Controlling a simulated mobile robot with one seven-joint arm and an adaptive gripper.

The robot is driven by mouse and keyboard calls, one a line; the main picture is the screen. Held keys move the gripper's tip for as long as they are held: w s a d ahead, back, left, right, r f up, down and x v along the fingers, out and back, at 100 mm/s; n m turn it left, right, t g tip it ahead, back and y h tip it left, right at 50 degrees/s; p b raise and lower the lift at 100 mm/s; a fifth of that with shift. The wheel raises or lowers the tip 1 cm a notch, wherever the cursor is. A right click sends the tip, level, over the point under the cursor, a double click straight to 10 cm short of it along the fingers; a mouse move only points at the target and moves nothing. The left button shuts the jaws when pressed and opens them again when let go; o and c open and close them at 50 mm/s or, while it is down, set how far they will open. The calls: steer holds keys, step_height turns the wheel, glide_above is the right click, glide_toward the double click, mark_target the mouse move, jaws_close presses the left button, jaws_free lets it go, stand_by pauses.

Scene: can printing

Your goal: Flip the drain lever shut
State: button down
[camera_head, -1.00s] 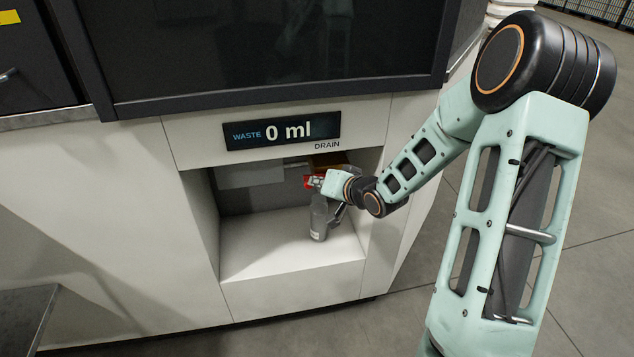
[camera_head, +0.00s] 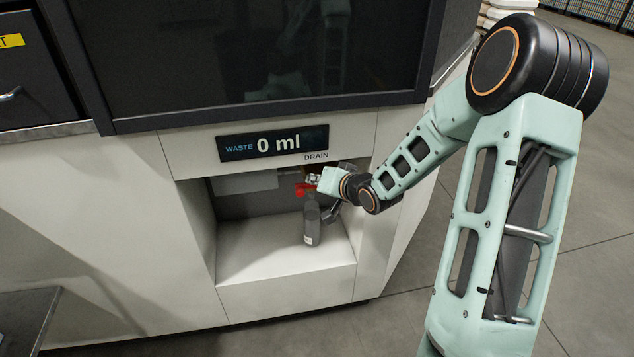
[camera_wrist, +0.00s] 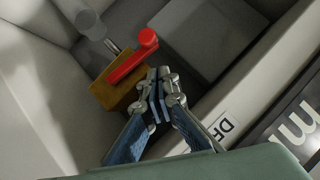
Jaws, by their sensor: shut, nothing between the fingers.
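The red drain lever (camera_wrist: 135,56) sits on a brass valve body (camera_wrist: 118,93) in the wrist view. In the head view the lever (camera_head: 302,191) shows as a small red patch inside the recess under the DRAIN label. My gripper (camera_wrist: 158,76) is shut and empty, with its fingertips close beside the lever on its right in the wrist view. I cannot tell whether they touch it. In the head view my gripper (camera_head: 313,179) is at the lever, and its wrist partly hides the valve.
A grey bottle (camera_head: 311,222) stands upright on the recess floor (camera_head: 285,255), just below my gripper. The recess walls are close around my wrist. The display (camera_head: 273,143) above reads WASTE 0 ml. The recess floor left of the bottle is clear.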

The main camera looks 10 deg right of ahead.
steer(key=p+v, duration=0.3)
steer(key=v, duration=0.7)
steer(key=m+y+b, duration=0.2)
steer(key=b, duration=0.3)
glide_toward(301, 188)
steer(key=w+d, duration=0.1)
steer(key=w, duration=0.2)
steer(key=a+f, duration=0.2)
steer(key=a, duration=0.1)
steer(key=shift+w+t+b, duration=0.3)
steer(key=shift+w+b, duration=0.1)
steer(key=shift+a+f, duration=0.1)
